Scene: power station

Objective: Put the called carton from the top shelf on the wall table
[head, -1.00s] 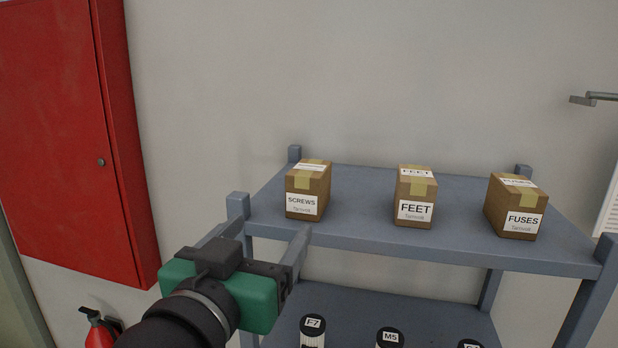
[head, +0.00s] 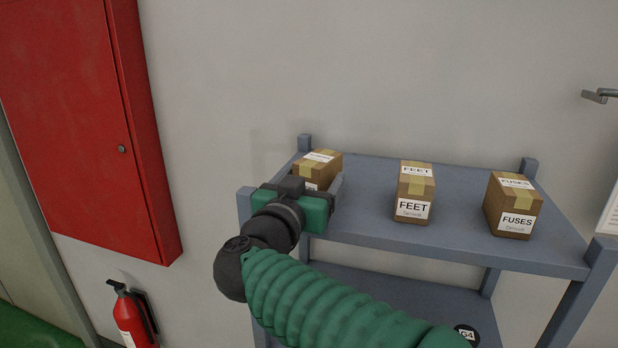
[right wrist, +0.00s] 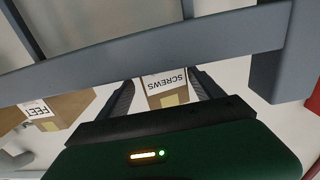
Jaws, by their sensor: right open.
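Three brown cartons with yellow tape stand in a row on the top shelf (head: 380,222). The SCREWS carton (head: 322,163) is at the left, the FEET carton (head: 415,190) in the middle and the FUSES carton (head: 514,204) at the right. My right gripper (head: 318,187) is open in front of the SCREWS carton and hides most of its label in the head view. In the right wrist view the SCREWS carton (right wrist: 164,88) shows between the two open fingers; I cannot tell if they touch it. My left gripper and the wall table are not in view.
A red wall cabinet (head: 85,120) hangs at the left, with a fire extinguisher (head: 135,315) below it. The shelf's corner posts rise above the top board. The board is free between the cartons.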

